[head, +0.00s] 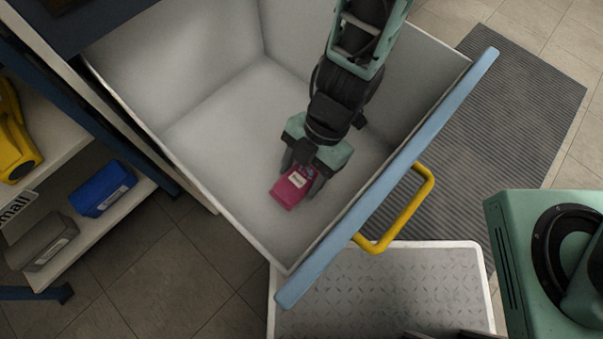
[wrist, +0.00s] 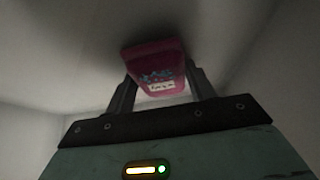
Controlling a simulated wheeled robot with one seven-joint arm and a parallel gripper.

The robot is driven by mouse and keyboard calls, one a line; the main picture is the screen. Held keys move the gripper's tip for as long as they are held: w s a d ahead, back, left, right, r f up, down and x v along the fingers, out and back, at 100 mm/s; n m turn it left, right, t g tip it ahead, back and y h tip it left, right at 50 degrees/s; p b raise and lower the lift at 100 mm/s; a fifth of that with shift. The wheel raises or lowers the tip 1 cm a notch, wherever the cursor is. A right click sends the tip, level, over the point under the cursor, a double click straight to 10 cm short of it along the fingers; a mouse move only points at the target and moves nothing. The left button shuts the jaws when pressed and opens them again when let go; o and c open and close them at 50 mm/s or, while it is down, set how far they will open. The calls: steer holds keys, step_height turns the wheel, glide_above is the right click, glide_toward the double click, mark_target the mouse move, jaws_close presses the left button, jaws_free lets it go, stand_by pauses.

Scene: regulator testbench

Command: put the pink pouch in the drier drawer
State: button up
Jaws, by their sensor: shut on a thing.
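The pink pouch (head: 290,190) is held between the fingers of my gripper (head: 303,178), inside the open drawer (head: 220,125). The drawer has white inner walls, a blue front edge and a yellow handle. In the wrist view the pouch (wrist: 156,68), with a white label, sits between the two dark fingers of my gripper (wrist: 160,90). My gripper is shut on it. Pale drawer surfaces surround it there. I cannot tell whether the pouch touches the drawer floor. No other thing shows in the visible part of the drawer.
A metal step plate (head: 385,290) lies below the yellow handle (head: 408,215). A dark ribbed mat (head: 500,130) lies at the right.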

steer(key=o, duration=1.5)
steer(key=p+v, duration=0.4)
steer(key=v, duration=0.2)
steer(key=shift+r+p, duration=0.3)
steer(key=shift+p, duration=0.1)
steer(key=shift+w+d+r+p, duration=0.25)
steer(key=shift+r+p, duration=0.1)
steer(key=shift+r, duration=0.1)
